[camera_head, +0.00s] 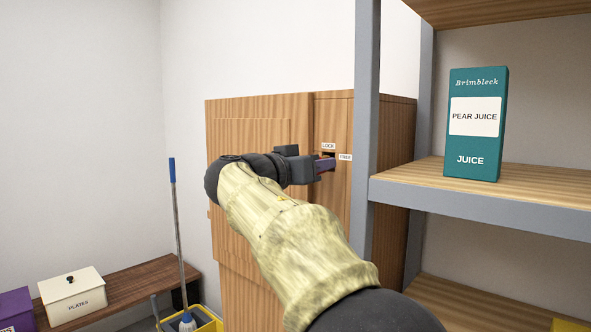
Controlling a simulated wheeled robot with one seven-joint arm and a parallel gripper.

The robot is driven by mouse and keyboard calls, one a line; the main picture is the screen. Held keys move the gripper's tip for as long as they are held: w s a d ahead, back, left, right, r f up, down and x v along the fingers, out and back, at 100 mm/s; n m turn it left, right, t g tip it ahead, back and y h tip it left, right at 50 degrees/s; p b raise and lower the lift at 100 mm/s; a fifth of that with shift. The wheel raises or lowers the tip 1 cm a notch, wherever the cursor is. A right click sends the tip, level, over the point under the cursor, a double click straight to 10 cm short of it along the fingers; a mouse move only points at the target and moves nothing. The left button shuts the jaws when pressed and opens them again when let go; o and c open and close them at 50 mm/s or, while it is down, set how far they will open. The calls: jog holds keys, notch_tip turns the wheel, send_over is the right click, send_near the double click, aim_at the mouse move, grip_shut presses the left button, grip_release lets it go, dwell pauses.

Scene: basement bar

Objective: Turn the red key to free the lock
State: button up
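A wooden cabinet (262,107) stands against the back wall. On its front, a LOCK label (328,146) sits above a small dark lock area, and a FREE label (345,157) sits to its right. My gripper (308,160) is at the lock, seen from behind and the side. A small dark reddish piece (325,165), which looks like part of the red key, shows at the gripper's tip, just below the LOCK label. My gripper and arm hide most of the key and the lock. I cannot tell whether the fingers are closed on the key.
A grey-framed shelf unit (366,120) stands close on the right, with a teal pear juice carton (475,145) on its shelf. At lower left are a wooden bench (150,281), a white PLATES box (72,296), a purple box (16,308) and a blue-topped mop (177,220) in a yellow bucket (205,318).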

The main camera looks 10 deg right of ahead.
jog(key=v, duration=1.7)
jog(key=shift+b, duration=0.4)
jog(key=w+d+f+n+g+y, duration=0.1)
jog(key=d+f+n+g+y, duration=0.15)
jog(key=f, duration=0.65)
jog(key=d+f+n+g+y, duration=0.15)
jog(key=f+n, duration=0.25)
jog(key=f, duration=0.6)
jog(key=w+d+f+n+g+y, duration=0.1)
jog(key=d+f+n+y, duration=0.2)
jog(key=f, duration=0.6)
jog(key=s+d+f+g+y, duration=0.2)
jog(key=s+f+y, duration=0.2)
jog(key=s+f, duration=0.55)
jog(key=s+d+f+g+y, duration=0.15)
jog(key=s+f+y, duration=0.35)
jog(key=f, duration=0.7)
notch_tip(320, 180, up, 29)
jog(key=h+p, duration=0.1)
jog(key=p, duration=2.7)
jog(key=shift+s+f, duration=0.2)
jog(key=shift+s, duration=0.25)
